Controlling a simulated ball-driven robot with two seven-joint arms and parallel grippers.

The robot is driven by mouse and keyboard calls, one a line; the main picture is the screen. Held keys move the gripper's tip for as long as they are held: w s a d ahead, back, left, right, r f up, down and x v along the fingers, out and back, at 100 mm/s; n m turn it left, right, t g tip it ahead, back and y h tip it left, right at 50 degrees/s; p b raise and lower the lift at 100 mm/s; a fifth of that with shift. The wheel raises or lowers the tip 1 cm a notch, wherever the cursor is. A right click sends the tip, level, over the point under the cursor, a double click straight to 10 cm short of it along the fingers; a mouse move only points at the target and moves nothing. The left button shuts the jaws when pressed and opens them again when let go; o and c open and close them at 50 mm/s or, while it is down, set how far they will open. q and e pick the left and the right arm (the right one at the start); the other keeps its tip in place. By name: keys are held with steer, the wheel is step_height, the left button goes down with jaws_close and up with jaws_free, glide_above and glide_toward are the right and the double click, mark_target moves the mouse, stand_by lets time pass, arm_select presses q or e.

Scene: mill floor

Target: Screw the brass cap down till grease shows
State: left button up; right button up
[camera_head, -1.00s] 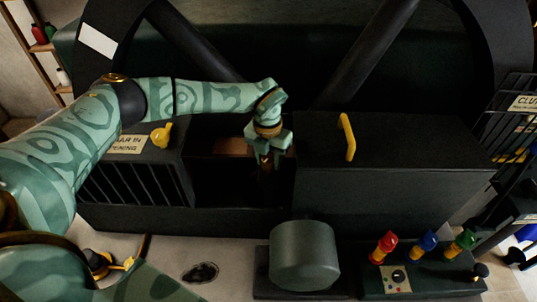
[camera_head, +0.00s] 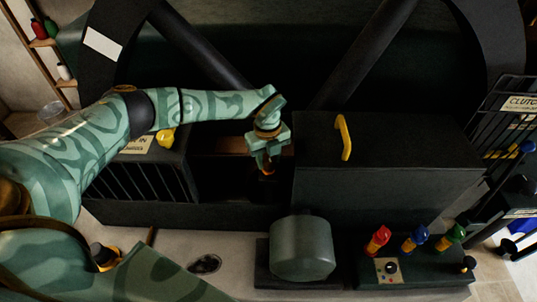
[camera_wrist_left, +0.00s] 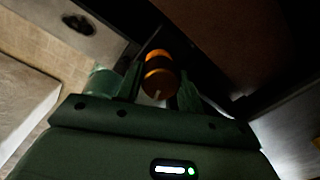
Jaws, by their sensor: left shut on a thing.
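The brass cap (camera_wrist_left: 158,70) shows orange-gold in the left wrist view, between the two fingers of my left gripper (camera_wrist_left: 158,88). The fingers are shut on its sides. A small pale mark shows at its near edge; I cannot tell what it is. In the head view my left gripper (camera_head: 265,165) points down into the dark gap between two black housings, and only a sliver of the cap (camera_head: 268,171) shows below the fingers. What the cap sits on is hidden in shadow, and I cannot make out grease. My right gripper is out of view.
The right housing (camera_head: 390,150) carries a yellow handle (camera_head: 343,138) close to the gripper. A slatted housing (camera_head: 140,185) stands left. In front are a grey-green cylinder (camera_head: 302,249) and a control box (camera_head: 410,270) with red, blue and green levers. A dark wheel with spokes rises behind.

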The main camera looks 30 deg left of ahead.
mark_target(267, 158)
arm_select(q)
steer(key=shift+w+r+n+p, duration=0.1)
steer(key=shift+n+p, duration=0.1)
steer(key=shift+n, duration=0.3)
steer(key=shift+r+n+p, duration=0.1)
steer(key=shift+n+p, duration=0.05)
steer(key=shift+n, duration=0.35)
steer(key=o, duration=1)
steer(key=shift+f, duration=0.1)
steer(key=r, duration=0.5)
steer(key=r+b, duration=0.1)
steer(key=r, duration=1)
steer(key=shift+s+a+r, duration=0.15)
steer(key=shift+s, duration=0.1)
steer(key=shift+s, duration=0.1)
